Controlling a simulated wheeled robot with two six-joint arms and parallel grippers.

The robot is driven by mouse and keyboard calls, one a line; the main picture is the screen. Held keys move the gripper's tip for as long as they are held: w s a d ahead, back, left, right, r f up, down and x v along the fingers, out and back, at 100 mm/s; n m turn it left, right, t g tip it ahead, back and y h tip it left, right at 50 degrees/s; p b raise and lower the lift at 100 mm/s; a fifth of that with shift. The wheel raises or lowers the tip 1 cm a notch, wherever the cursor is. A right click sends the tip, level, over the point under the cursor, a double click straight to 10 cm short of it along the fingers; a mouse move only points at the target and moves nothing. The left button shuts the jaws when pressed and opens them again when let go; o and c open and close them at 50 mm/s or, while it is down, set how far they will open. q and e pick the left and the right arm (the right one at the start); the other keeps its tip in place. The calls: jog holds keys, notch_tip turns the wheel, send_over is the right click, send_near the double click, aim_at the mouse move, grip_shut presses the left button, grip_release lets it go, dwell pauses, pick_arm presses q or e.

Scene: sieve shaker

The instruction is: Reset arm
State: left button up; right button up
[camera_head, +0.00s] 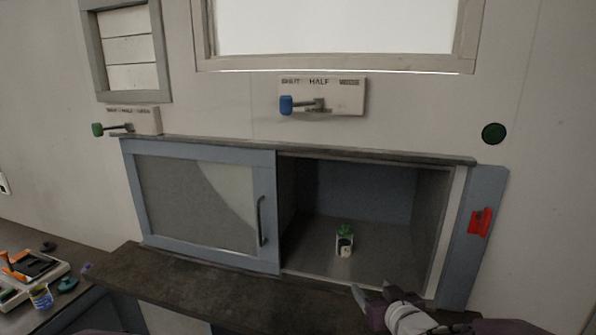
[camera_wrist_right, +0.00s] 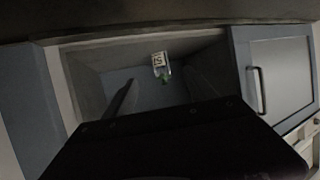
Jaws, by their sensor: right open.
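My right gripper (camera_head: 372,294) is at the lower right of the head view, in front of the open side of a wall cabinet. Its two fingers stand apart in the right wrist view (camera_wrist_right: 160,78), with nothing seen between them. A small clear jar with a green top (camera_head: 345,240) stands on the floor of the cabinet's open compartment, beyond the fingers. The jar also shows in the right wrist view (camera_wrist_right: 162,66), with a marked label. My left gripper does not show.
A blue-framed sliding door (camera_head: 205,258) covers the cabinet's left half. A dark ledge (camera_head: 190,285) runs below. Above are a blue-knobbed lever (camera_head: 287,105) and a green-knobbed lever (camera_head: 98,129). A red piece (camera_head: 480,222) sits on the right frame. A tray (camera_head: 55,272) lies far left.

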jog(key=s+f+g+p, duration=0.1)
jog(key=s, duration=0.1)
jog(key=s+f+g+p, duration=0.1)
jog(key=s+g, duration=0.1)
jog(key=s+f+m+g+h+p, duration=0.1)
jog(key=f, duration=0.1)
jog(key=shift+s+a+g, duration=0.3)
jog(key=shift+s, duration=0.1)
pick_arm(q)
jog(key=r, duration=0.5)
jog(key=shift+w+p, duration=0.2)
jog(key=shift+p, duration=0.1)
pick_arm(e)
jog(key=s+f+g, duration=0.3)
jog(key=s, duration=0.4)
jog(key=s+f+g, duration=0.3)
jog(key=s+g, duration=0.1)
jog(key=s, duration=0.4)
jog(key=shift+s+f+m+g, duration=0.25)
jog(key=shift+f+m+g, duration=0.05)
jog(key=shift+d, duration=0.1)
